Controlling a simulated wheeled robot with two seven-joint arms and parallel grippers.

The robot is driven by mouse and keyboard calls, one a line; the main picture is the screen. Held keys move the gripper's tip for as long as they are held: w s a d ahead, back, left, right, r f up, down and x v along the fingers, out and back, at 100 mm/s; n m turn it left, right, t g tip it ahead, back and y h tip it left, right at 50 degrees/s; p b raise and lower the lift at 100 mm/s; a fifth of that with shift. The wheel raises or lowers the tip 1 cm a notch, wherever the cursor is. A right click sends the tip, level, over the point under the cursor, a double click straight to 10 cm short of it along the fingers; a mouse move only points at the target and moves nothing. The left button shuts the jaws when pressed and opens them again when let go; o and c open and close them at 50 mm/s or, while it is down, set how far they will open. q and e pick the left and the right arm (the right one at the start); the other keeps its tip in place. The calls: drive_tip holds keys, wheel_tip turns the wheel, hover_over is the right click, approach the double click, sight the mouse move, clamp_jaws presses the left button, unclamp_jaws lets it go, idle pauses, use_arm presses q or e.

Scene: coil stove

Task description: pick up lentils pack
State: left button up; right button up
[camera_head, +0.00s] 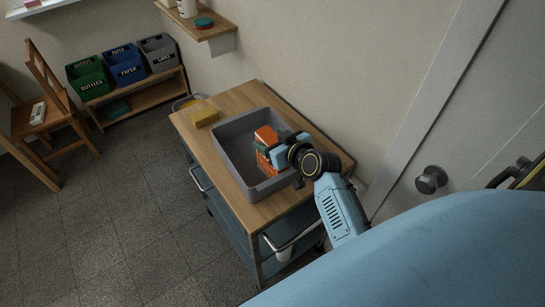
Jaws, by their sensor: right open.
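An orange pack with a green band (264,138), which I take to be the lentils pack, stands inside a grey bin (230,158) on a wooden-topped cart. A second orange part lies below it, and I cannot tell whether it is the same pack. My right gripper (277,151) is open, over the right side of the bin and close against the pack's right side. Whether it touches the pack is unclear, as the gripper hides part of it. My left gripper is not in view.
A wall shelf (208,30) hangs above. Green, blue and grey sorting bins stand on a low bench (140,97) at the left. A door with a knob (430,180) is at right.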

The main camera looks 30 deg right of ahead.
drive_tip(key=shift+c, duration=0.5)
clamp_jaws()
drive_tip(key=shift+r, duration=0.15)
